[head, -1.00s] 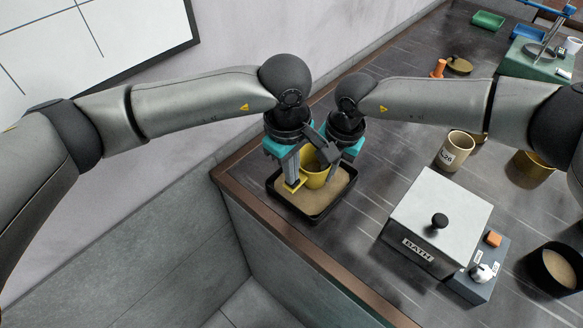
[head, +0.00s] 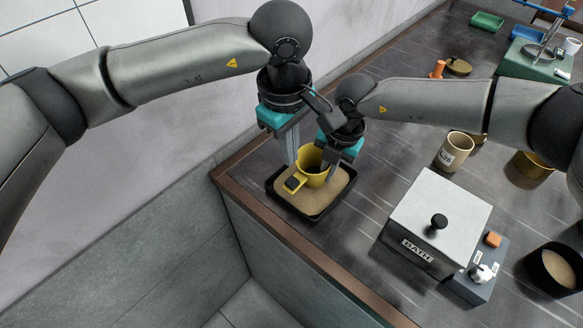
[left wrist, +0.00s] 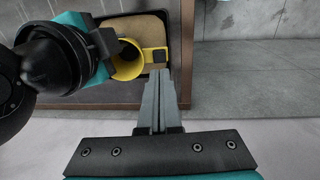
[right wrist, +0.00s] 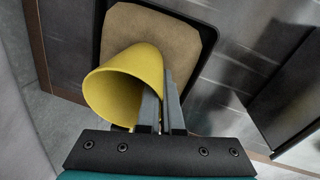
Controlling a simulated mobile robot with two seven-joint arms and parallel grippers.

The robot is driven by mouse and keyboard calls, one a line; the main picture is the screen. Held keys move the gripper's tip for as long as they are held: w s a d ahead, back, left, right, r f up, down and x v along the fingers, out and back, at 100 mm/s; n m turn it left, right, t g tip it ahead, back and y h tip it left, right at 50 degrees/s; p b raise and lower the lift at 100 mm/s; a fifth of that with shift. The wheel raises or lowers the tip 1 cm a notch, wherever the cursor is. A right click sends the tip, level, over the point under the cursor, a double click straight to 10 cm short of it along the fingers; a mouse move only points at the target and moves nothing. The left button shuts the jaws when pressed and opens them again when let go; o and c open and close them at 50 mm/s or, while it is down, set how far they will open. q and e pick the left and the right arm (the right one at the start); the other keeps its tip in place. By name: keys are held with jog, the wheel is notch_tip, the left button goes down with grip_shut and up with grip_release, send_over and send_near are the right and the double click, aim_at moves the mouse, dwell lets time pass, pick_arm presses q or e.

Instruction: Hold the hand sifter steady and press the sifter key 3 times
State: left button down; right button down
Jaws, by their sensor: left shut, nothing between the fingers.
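The yellow hand sifter (head: 313,166) stands over the sand in the black tray, its handle with the dark sifter key (head: 292,183) pointing to the lower left. In the left wrist view the key (left wrist: 158,55) lies just beyond my left fingertips. My left gripper (head: 293,162) is shut and empty, raised above the handle and apart from the key. My right gripper (head: 325,160) is shut on the sifter's wall; in the right wrist view the yellow wall (right wrist: 122,88) runs between its fingers.
The black tray (head: 312,214) of sand sits at the counter corner. A bath box (head: 440,215) with a knob stands to its right. A labelled beige cup (head: 455,151), a brass pot (head: 531,167) and a black bowl (head: 556,270) stand farther right. Dark counter is clear between tray and bath.

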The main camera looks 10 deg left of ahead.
jog(key=shift+s+f, duration=0.15)
jog(key=shift+f, duration=0.1)
pick_arm(q)
jog(key=r, duration=0.5)
jog(key=shift+s+a+r, duration=0.1)
jog(key=shift+s+r, duration=0.15)
pick_arm(e)
jog(key=shift+d, duration=0.1)
jog(key=c, duration=1)
grip_release()
jog(key=shift+r, duration=0.1)
pick_arm(q)
jog(key=shift+w, duration=0.1)
pick_arm(e)
jog(key=shift+r, duration=0.15)
notch_tip(320, 180, up, 12)
jog(key=d, duration=0.1)
jog(key=shift+s+f, duration=0.2)
